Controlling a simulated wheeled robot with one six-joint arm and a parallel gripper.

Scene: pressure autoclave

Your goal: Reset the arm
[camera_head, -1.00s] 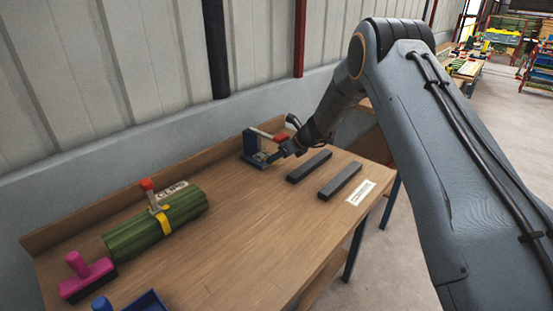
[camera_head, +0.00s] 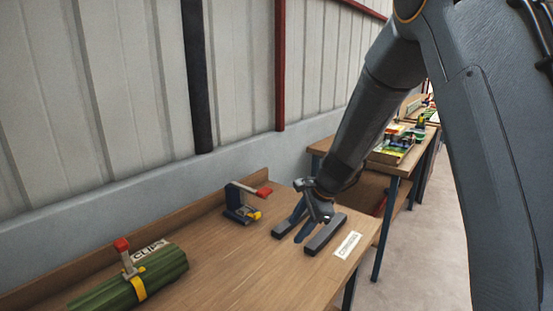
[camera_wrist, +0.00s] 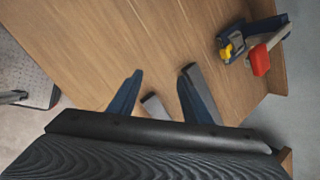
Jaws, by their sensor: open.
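My gripper (camera_head: 290,236) is open and empty over the right part of the wooden bench, pointing down near two dark grey bars. In the wrist view my two blue-grey fingers (camera_wrist: 160,84) are spread apart, with bench top between them. One dark bar (camera_head: 325,236) lies just right of the fingers; the other is partly hidden behind them. In the wrist view a bar end (camera_wrist: 154,105) shows between the fingers. My arm comes down from the upper right. I cannot tell the exact height of the fingers above the bench.
A blue clamp with a red lever (camera_head: 242,204) stands left of my gripper, near the back board; it also shows in the wrist view (camera_wrist: 260,60). A green bundle with a yellow strap (camera_head: 160,272) lies at front left. More benches stand behind.

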